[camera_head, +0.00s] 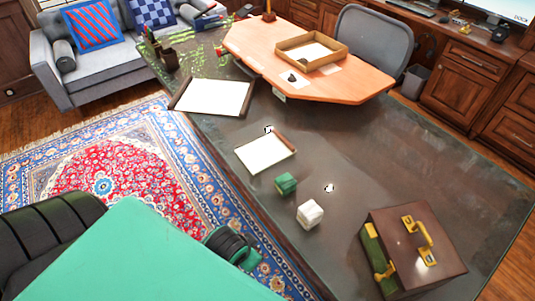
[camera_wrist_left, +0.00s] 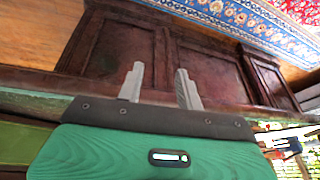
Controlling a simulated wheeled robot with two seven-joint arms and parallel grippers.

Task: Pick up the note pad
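Two white paper pads lie flat on the dark table (camera_head: 400,150) in the head view. The smaller pad (camera_head: 262,153) has a brown strip along its right edge and lies near the table's middle. The larger pad (camera_head: 215,97) has dark side edges and lies farther back. I cannot tell for certain which is the note pad. My left gripper (camera_wrist_left: 158,72) shows in the left wrist view with its fingers apart and nothing between them. Dark wood panels are in front of it, and no pad can be made out there. My right gripper is not in view.
A green cube (camera_head: 286,184) and a white cube (camera_head: 310,214) sit close in front of the smaller pad. A brown case (camera_head: 425,245) stands at the near right. A wooden tray (camera_head: 285,48) is on the orange desktop (camera_head: 365,85).

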